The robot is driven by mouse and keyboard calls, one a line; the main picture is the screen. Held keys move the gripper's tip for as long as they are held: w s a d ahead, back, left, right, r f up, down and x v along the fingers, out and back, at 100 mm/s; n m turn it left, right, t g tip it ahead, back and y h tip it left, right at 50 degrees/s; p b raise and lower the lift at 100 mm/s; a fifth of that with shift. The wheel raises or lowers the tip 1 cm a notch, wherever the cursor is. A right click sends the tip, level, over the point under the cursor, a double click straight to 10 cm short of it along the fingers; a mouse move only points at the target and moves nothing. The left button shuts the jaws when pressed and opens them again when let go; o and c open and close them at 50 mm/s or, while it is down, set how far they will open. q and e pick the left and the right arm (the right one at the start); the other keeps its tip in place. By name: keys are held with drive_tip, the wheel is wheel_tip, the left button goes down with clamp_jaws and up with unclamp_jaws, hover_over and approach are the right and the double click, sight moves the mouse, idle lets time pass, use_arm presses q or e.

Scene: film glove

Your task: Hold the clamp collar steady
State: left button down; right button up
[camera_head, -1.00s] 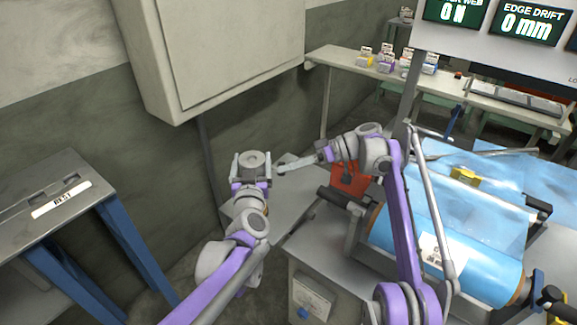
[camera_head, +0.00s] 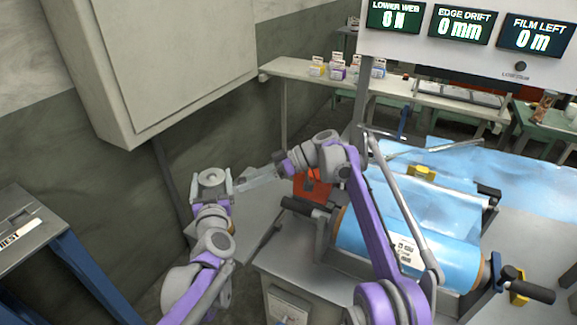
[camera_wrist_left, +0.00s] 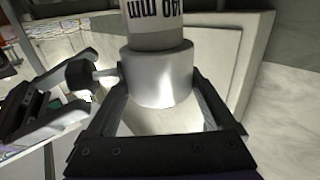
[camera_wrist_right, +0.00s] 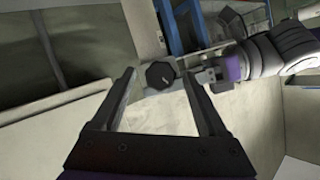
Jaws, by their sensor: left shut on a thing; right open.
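My left gripper (camera_head: 211,187) is shut on the clamp collar (camera_head: 213,176), a round grey ring-like piece held up near the wall. In the left wrist view the collar (camera_wrist_left: 160,78) is a smooth silver cylinder between the fingers, with a white part above it bearing upside-down lettering. A black knob (camera_wrist_left: 80,73) on a short screw sticks out of its side. My right gripper (camera_head: 250,180) points left towards the collar. In the right wrist view it is open, and the black knob (camera_wrist_right: 161,75) shows between and beyond its fingertips. I cannot tell whether they touch it.
A roll of blue film (camera_head: 410,240) lies in a machine at right, below the display panel (camera_head: 450,30). A large wall cabinet (camera_head: 170,60) hangs behind the left gripper. A grey bench (camera_head: 25,235) stands at far left. Small boxes (camera_head: 337,72) stand on the back shelf.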

drive_tip(key=d+r+n+t, duration=0.1)
drive_tip(key=d+r, duration=0.3)
drive_tip(key=d, duration=0.7)
drive_tip(key=shift+w+d+r+n, duration=0.15)
drive_tip(key=shift+w+r+n, duration=0.1)
drive_tip(key=shift+r+n, duration=0.15)
idle(2.2)
drive_tip(key=shift+d, duration=0.1)
